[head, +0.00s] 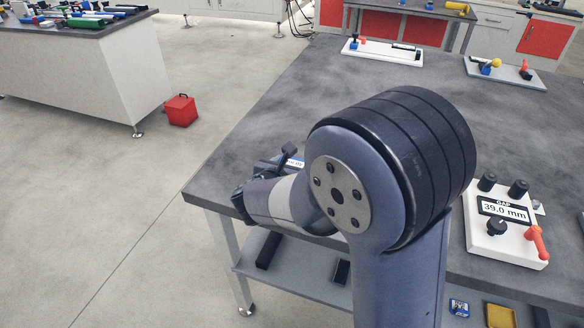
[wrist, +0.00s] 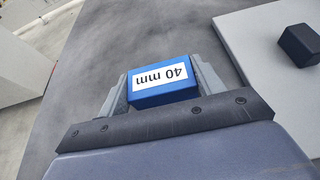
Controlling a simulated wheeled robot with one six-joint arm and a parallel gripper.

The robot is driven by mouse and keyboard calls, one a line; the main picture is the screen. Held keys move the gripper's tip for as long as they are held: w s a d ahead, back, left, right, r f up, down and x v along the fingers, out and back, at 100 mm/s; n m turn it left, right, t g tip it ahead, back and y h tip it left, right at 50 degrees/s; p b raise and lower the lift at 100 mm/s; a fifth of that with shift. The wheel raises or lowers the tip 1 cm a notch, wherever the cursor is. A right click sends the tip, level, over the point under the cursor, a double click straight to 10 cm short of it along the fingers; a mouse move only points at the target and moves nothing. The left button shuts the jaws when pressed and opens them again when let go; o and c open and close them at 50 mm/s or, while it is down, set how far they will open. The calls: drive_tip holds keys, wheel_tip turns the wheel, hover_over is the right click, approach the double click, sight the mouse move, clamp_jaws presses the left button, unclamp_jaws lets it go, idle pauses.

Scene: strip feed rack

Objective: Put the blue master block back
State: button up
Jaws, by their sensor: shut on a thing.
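The blue master block (wrist: 165,96) has a white label reading "40 mm", upside down in the wrist view. My gripper (wrist: 163,82) is shut on it, with one grey finger on each side. The block is over the grey table near its edge. In the head view a small white label with blue (head: 294,163) shows just behind my wrist; most of my gripper there is hidden by my arm. A white gauge box (head: 480,240) marked "GAP" reads 39.0 mm on the right of the table. It has black knobs and a red lever (head: 537,241).
In the wrist view a pale plate (wrist: 250,40) with a dark block (wrist: 299,45) lies to the right. Below the tabletop (head: 300,100), a shelf (head: 300,273) holds dark pieces, a blue card (head: 459,307) and a yellow tray (head: 500,316). Two white boards with parts stand at the back.

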idle(0.3)
drive_tip(key=o, duration=1.6)
drive_tip(key=shift+f, duration=0.15)
drive_tip(key=shift+r, duration=0.25)
drive_tip(key=p+v, duration=0.1)
drive_tip(key=v, duration=1.1)
drive_tip(key=shift+s+f, duration=0.1)
drive_tip(key=shift+f, duration=0.05)
